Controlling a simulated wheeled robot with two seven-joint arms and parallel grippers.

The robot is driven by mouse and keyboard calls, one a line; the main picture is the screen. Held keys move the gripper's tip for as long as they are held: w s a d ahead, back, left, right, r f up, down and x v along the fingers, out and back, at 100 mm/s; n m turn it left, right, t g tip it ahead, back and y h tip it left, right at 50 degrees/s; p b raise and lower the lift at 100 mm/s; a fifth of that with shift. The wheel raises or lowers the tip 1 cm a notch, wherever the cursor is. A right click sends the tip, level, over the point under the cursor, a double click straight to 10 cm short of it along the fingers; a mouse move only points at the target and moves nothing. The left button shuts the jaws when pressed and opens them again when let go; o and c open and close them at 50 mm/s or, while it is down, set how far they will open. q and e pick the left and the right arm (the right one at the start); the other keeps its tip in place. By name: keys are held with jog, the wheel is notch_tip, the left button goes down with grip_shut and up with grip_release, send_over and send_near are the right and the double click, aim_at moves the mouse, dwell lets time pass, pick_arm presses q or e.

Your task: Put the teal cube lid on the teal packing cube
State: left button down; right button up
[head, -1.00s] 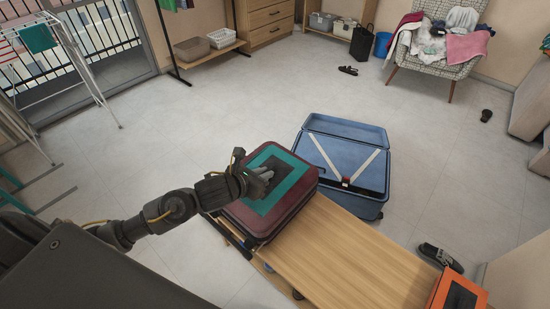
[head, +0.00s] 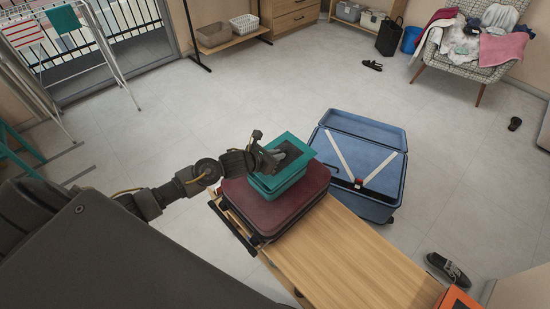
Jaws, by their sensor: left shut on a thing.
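The teal packing cube (head: 278,190) sits on a closed maroon suitcase (head: 302,207) at the left end of a wooden bench. The teal cube lid (head: 309,154), a teal frame with a dark panel, lies over the cube and hides its top. A rim of the lid overhangs at the right; I cannot tell whether it touches the cube all round. My left gripper (head: 279,156) is shut on the lid, over its left part, and hides some of the panel. My right gripper is not in view.
The wooden bench (head: 355,250) is bare to the right of the suitcase. An orange object (head: 456,299) is at its near right end. An open blue suitcase (head: 368,135) stands behind the bench. A dark shoe (head: 447,268) lies on the floor at right.

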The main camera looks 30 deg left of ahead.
pick_arm(q)
jog(key=f, duration=0.1)
jog(key=w+a+f, duration=0.2)
jog(key=shift+w+f, duration=0.25)
jog(key=shift+f, duration=0.15)
notch_tip(320, 180, down, 3)
jog(key=shift+f, duration=0.1)
jog(key=shift+f+b, duration=0.5)
jog(key=shift+b, duration=0.1)
jog(key=c, duration=1.5)
grip_release()
